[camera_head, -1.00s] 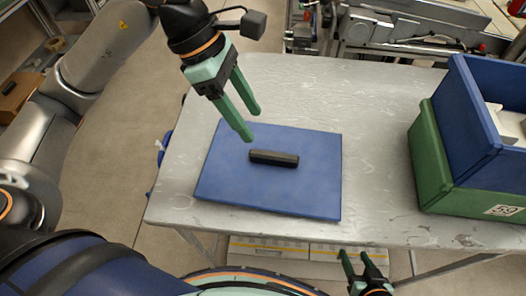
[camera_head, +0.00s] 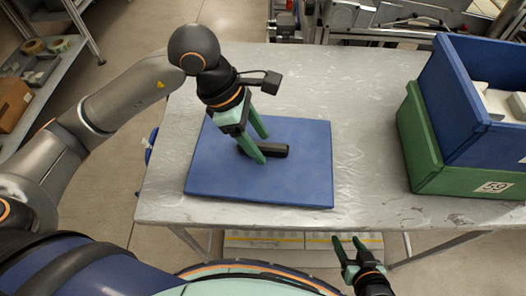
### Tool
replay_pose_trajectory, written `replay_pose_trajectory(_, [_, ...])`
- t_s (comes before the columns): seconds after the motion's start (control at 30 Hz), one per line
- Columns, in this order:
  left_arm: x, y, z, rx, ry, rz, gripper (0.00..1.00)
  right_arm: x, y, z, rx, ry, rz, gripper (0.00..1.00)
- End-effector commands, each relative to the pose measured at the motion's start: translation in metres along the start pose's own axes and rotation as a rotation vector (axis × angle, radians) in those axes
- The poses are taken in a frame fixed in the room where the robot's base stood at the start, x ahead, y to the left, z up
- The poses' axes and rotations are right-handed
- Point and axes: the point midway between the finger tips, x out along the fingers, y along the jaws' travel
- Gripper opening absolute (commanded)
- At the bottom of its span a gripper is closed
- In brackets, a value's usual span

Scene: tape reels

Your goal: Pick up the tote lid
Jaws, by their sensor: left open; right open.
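The tote lid (camera_head: 228,178) is a flat blue rectangle with a black bar handle (camera_head: 274,150) in its middle. It lies flat on the left part of the grey table. My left gripper (camera_head: 264,147) is open, fingers pointing down, at the left end of the handle, which it partly hides. I cannot tell whether the fingers touch the handle or lid. My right gripper (camera_head: 348,243) is open and empty, low in the view, in front of the table's near edge.
A blue tote (camera_head: 450,105) with pale items inside stands in a green tote (camera_head: 425,165) marked 59 at the table's right. The table (camera_head: 365,150) is bare between lid and totes. Metal machinery (camera_head: 400,22) stands behind, and a shelf (camera_head: 45,75) at the far left.

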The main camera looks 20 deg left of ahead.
Motion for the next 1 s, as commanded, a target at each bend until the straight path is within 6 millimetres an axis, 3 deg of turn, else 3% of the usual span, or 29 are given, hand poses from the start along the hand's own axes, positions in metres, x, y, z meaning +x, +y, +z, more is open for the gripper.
replay_pose_trajectory(0.13, [0.0098, -0.0004, -0.0004, 0.000, 0.001, 0.000, 0.60, 0.0002, -0.0004, 0.0009, 0.000, -0.001, -0.001, 0.55])
replay_pose_trajectory(0.73, [0.0117, 0.0001, -0.0014, 0.001, 0.001, 0.001, 0.60, 0.0028, -0.0006, 0.0040, 0.000, -0.001, -0.002, 0.55])
replay_pose_trajectory(1.0, [0.0109, -0.0001, -0.0010, 0.000, 0.001, 0.000, 0.30, 0.0019, -0.0007, 0.0030, 0.000, -0.001, -0.002, 0.55])
